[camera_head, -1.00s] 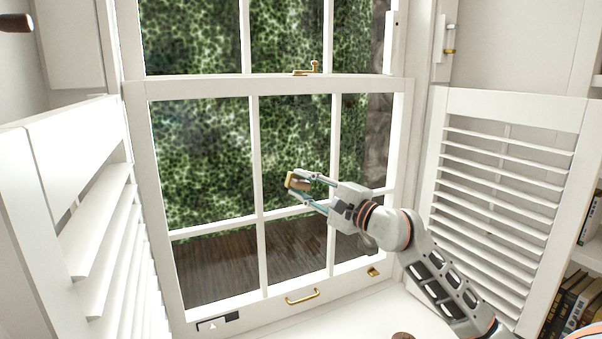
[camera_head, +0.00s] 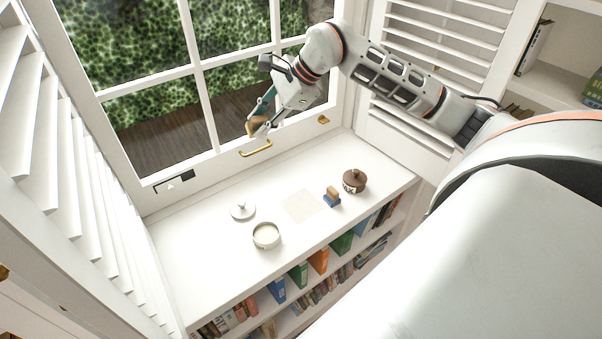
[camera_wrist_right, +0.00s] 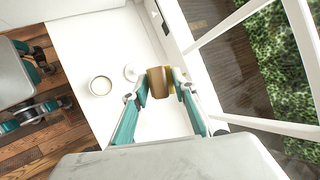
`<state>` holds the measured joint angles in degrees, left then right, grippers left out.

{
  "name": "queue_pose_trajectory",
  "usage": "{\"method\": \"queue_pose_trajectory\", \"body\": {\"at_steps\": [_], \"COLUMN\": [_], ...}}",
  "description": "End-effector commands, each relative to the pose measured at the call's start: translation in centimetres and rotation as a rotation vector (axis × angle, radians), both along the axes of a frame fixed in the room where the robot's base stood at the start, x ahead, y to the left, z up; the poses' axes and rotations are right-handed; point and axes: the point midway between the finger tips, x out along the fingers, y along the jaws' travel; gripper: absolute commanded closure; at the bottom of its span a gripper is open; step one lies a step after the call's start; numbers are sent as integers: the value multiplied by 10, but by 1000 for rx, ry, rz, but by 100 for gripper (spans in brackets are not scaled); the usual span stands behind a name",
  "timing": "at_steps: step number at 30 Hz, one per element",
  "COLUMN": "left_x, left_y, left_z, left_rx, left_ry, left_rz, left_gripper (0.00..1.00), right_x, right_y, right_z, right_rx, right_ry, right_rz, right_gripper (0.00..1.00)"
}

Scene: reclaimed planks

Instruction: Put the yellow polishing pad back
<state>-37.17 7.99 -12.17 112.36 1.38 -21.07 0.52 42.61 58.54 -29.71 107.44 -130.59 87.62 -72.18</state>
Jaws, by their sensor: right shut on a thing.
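The yellow polishing pad, with a tan back, is between the fingers of my right gripper (camera_head: 256,122). In the right wrist view the pad (camera_wrist_right: 158,83) shows its brown side, with yellow at its right edge, and the right gripper (camera_wrist_right: 161,84) is shut on it. In the head view it is in front of the window's lower rail, above the back of the white sill top (camera_head: 200,255). A blue pad with a brown grip (camera_head: 332,197) stands on that top. My left gripper (camera_wrist_right: 58,86) appears at the wrist view's left edge, open and empty.
A pale square (camera_head: 303,205), a white lid (camera_head: 242,210), a round open tin (camera_head: 266,235) and a brown-lidded jar (camera_head: 354,182) are on the top. A brass handle (camera_head: 256,148) is on the window rail. Louvred shutters flank the window. The top's left part is clear.

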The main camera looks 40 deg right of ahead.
Motion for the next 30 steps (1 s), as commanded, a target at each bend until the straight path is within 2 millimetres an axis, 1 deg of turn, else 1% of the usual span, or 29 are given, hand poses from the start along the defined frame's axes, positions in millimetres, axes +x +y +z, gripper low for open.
{"method": "queue_pose_trajectory", "body": {"at_steps": [1, 3, 4, 6, 9, 12, 14, 17, 30], "left_x": [-2, -3, -3, -4, -5, -6, -6, -6, -5], "left_y": [0, 0, 0, 0, 0, 0, 0, 0, 0], "left_z": [-10, -16, -19, -23, -27, -29, -30, -30, -29], "left_rx": [0, 1, 0, 1, 0, 1, 1, 1, 0], "left_ry": [4, 8, 9, 13, 16, 17, 17, 17, 14], "left_rz": [0, 0, 1, 0, 0, 0, 0, 0, 0], "left_gripper": [60, 60, 60, 60, 60, 60, 60, 60, 60], "right_x": [-14, -36, -45, -63, -83, -95, -98, -101, -100], "right_y": [-11, -22, -26, -35, -45, -50, -51, -51, -51], "right_z": [-20, -40, -47, -59, -69, -74, -78, -93, -198], "right_rx": [-5, -3, 0, 6, 18, 25, 29, 32, 34], "right_ry": [97, 213, 254, 329, 399, 433, 445, 453, 450], "right_rz": [-29, -65, -80, -113, -148, -169, -174, -177, -177], "right_gripper": [93, 93, 93, 93, 93, 93, 93, 93, 93]}}
